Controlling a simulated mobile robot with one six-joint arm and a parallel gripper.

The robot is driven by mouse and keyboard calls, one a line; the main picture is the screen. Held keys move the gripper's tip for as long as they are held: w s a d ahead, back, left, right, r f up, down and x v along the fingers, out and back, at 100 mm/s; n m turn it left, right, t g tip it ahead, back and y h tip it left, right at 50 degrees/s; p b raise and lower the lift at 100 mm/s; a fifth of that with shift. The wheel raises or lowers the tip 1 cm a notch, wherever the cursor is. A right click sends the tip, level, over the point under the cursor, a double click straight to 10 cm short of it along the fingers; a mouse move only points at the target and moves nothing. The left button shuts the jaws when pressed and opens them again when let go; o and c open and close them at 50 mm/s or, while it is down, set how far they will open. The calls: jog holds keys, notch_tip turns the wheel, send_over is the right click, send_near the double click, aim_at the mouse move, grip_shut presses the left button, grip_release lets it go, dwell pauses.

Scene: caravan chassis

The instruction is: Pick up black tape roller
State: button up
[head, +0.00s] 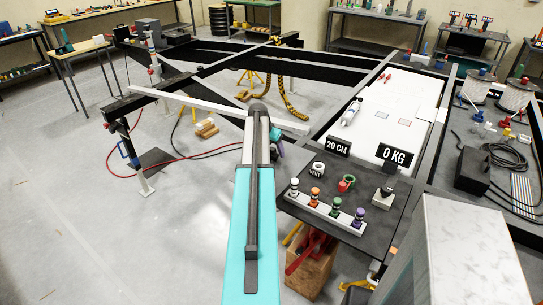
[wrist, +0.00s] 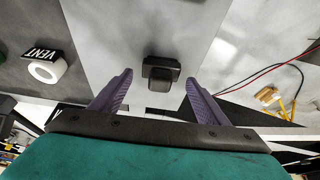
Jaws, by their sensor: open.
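A small black blocky object, which looks like the black tape roller (wrist: 161,73), lies on a pale grey surface in the wrist view. It is just beyond my fingertips and near the middle of the gap between them. My gripper (wrist: 158,80) is open, its two purple fingers spread apart with nothing between them. In the head view my gripper (head: 279,148) shows only partly, behind my arm and to the right of its far end. I cannot make out the roller in the head view; my arm may hide it.
A white ring labelled VENT (head: 318,170) stands on the dark table (head: 345,228), and also shows in the wrist view (wrist: 45,71). Several coloured knobs stand on a white strip (head: 327,207) there. Signs reading 20 CM (head: 338,147) and 0 KG (head: 394,156) stand behind.

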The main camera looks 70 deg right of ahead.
aim_at(272, 148)
jog(key=c, duration=1.2)
jog(key=shift+r, duration=0.15)
jog(key=shift+r+b, duration=1.2)
jog(key=shift+r, duration=3.7)
